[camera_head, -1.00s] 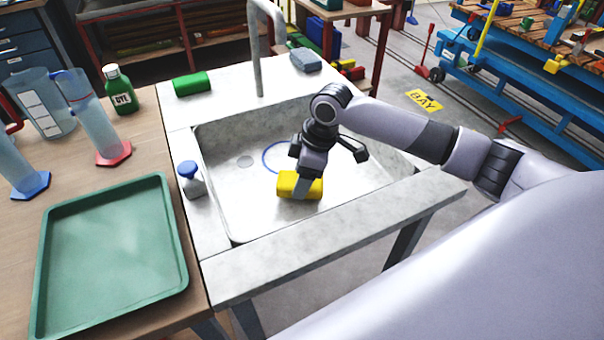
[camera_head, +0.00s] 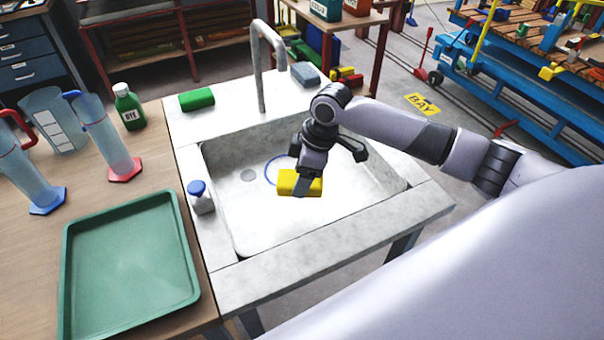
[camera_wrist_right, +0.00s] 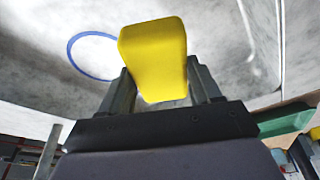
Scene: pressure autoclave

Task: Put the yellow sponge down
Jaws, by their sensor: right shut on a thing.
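The yellow sponge (camera_head: 288,183) is held in my right gripper (camera_head: 304,182), over the sink basin in the head view. In the right wrist view the sponge (camera_wrist_right: 154,58) sits between the two fingers of the right gripper (camera_wrist_right: 160,88), which are shut on it. The sink (camera_head: 240,224) is pale and stone-like, and its basin floor shows beneath and around the sponge. I cannot tell how high the sponge is above the floor. My left gripper is not in view.
A green sponge (camera_head: 197,99) and a grey-blue sponge (camera_head: 305,74) lie on the sink's back ledge beside the tap (camera_head: 261,75). A spray bottle (camera_head: 201,197) stands on the left rim. A green tray (camera_head: 75,290), a dye bottle (camera_head: 129,108) and cylinders occupy the wooden bench.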

